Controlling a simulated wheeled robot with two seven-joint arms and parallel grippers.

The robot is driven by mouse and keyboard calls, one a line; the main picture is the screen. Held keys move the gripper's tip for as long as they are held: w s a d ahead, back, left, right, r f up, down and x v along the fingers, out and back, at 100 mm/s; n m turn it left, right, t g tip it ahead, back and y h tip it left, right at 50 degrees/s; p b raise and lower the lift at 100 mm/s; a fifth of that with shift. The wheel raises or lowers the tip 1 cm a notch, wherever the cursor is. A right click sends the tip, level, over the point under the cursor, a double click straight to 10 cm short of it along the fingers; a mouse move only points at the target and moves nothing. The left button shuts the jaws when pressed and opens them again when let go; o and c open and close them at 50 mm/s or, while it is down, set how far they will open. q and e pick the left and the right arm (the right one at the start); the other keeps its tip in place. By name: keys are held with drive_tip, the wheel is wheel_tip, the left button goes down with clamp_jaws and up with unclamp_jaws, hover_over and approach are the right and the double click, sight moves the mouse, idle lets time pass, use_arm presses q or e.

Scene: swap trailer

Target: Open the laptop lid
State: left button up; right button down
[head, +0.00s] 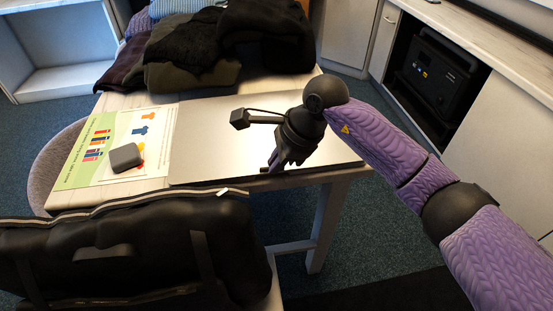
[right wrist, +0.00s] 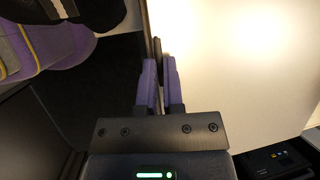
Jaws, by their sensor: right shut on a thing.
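The laptop (head: 215,125) lies on the table as a flat silver slab, its lid down as far as I can see. My right gripper (head: 270,167) reaches down over the laptop's front edge, right of its middle. In the right wrist view the two purple-sided fingers (right wrist: 160,65) are close together at the edge of the bright, pale laptop lid (right wrist: 235,60). They are shut on that edge; the exact contact is partly hidden by the fingers. My left gripper is not in view.
On the table (head: 330,178), a colourful sheet (head: 75,170) with a dark grey square object (head: 126,157) lies left of the laptop. Folded dark clothes (head: 200,50) are piled behind. A black padded bag or seat (head: 130,250) stands in front, close to the table edge.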

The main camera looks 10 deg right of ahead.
drive_tip(key=r+p, duration=0.1)
drive_tip(key=r, duration=0.2)
drive_tip(key=w+r+p, duration=0.1)
drive_tip(key=r, duration=0.2)
drive_tip(key=shift+w+r+p, duration=0.1)
drive_tip(key=shift+r+p, duration=0.1)
drive_tip(key=shift+p, duration=0.1)
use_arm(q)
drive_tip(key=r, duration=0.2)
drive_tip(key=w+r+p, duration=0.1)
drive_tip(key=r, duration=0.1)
use_arm(e)
drive_tip(key=w+r, duration=0.5)
drive_tip(key=r, duration=0.4)
drive_tip(key=shift+w, duration=0.35)
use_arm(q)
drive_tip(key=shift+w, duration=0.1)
use_arm(e)
drive_tip(key=shift+r, duration=0.1)
